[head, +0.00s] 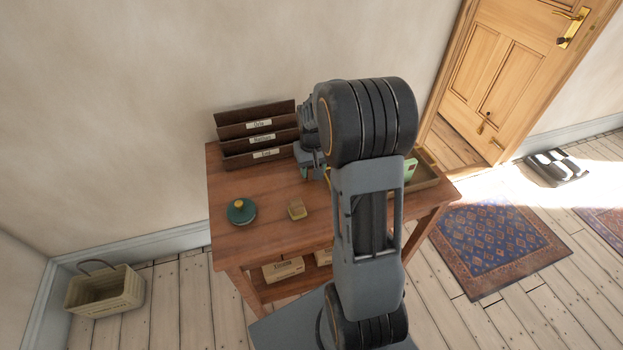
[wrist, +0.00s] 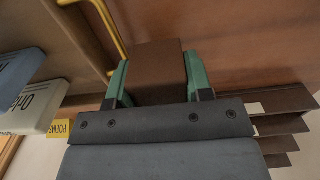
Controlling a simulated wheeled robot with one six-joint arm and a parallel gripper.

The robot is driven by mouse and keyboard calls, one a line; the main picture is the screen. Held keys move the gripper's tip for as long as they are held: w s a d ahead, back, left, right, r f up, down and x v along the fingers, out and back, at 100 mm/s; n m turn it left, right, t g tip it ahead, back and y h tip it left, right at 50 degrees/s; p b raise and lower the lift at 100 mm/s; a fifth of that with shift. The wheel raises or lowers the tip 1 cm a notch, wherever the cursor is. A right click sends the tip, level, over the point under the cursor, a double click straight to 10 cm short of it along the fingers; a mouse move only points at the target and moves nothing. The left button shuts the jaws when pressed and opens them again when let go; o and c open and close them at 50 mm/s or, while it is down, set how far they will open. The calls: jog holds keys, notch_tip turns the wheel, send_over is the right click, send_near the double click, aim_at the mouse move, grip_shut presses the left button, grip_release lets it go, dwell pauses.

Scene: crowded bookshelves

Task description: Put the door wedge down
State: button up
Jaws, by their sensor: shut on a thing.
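The door wedge (wrist: 158,66) shows in the wrist view as a dark brown block between the green fingers of my gripper (wrist: 156,75), which is shut on it. In the head view my gripper (head: 315,172) is low over the back middle of the wooden table (head: 285,190), just right of the letter rack. My arm hides most of the gripper there, and I cannot make out the wedge. I cannot tell whether the wedge touches the tabletop.
The dark letter rack (head: 257,135) stands at the table's back left. A wooden tray (head: 428,180) is at right, partly hidden. A yellow bar (wrist: 108,32) passes close to the fingers.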

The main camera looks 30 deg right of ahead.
aim_at(312, 185)
jog(key=shift+s+a+f, duration=0.15)
jog(key=shift+a+f, duration=0.05)
jog(key=shift+f, duration=0.1)
jog(key=shift+f+b, duration=0.3)
jog(key=shift+f, duration=1.3)
jog(key=o, duration=0.7)
jog(key=shift+f, duration=0.1)
